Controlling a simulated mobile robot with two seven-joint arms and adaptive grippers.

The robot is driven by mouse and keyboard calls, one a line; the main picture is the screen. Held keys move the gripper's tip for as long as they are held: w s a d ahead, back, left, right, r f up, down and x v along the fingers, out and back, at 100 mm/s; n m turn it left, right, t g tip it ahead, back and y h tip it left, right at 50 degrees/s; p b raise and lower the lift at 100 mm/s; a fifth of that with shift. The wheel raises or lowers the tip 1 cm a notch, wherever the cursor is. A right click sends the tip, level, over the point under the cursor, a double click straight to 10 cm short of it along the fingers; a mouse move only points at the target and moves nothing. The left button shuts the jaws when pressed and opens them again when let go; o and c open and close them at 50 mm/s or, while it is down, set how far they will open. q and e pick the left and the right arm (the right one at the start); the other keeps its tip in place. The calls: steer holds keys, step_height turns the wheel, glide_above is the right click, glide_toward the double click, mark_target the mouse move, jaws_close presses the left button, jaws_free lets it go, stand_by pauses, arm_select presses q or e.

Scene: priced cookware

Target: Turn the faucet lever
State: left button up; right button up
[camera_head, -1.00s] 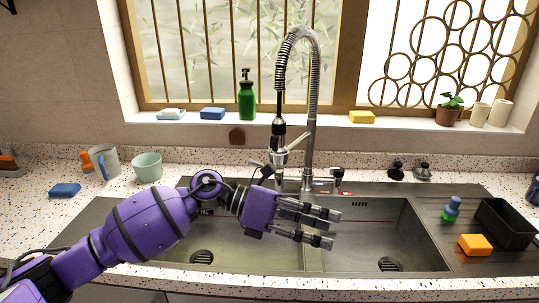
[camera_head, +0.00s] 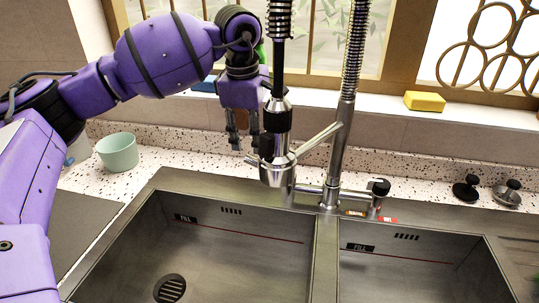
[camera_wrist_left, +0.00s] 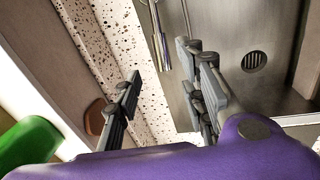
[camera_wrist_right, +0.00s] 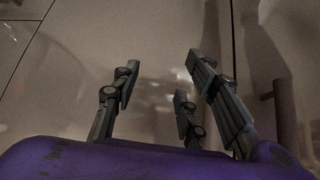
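The steel faucet stands behind the sink divider, its spring neck (camera_head: 352,65) rising out of view. Its spray head (camera_head: 277,170) hangs in front on the left. A small lever with a black tip (camera_head: 379,188) sits right of the faucet base, by coloured labels. My left gripper (camera_head: 240,140) points down just left of the spray head, partly hidden by it. In the left wrist view its fingers (camera_wrist_left: 160,85) are spread and empty. The lever cannot be made out there. My right gripper (camera_wrist_right: 155,90) shows only in its wrist view, fingers apart and empty.
The double sink (camera_head: 240,250) lies in front. A pale green cup (camera_head: 118,151) stands on the left counter. Two black-knobbed fittings (camera_head: 466,188) (camera_head: 507,194) are at the right. A yellow sponge (camera_head: 424,101) lies on the sill. A green bottle (camera_wrist_left: 30,145) is near my left wrist.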

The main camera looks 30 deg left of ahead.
mark_target(254, 158)
arm_select(q)
step_height(254, 158, down, 3)
steer(key=shift+r, duration=0.2)
steer(key=f, duration=0.3)
steer(key=shift+w+f, duration=0.3)
steer(key=shift+w, duration=0.05)
steer(key=shift+w+f+p, duration=0.1)
steer(key=shift+f+p, duration=0.2)
steer(key=shift+f, duration=0.25)
arm_select(e)
steer(key=shift+s+d, duration=0.15)
steer(key=shift+s, duration=0.55)
arm_select(q)
jaws_close()
arm_select(e)
steer(key=shift+s, duration=0.15)
steer(key=shift+r, duration=0.1)
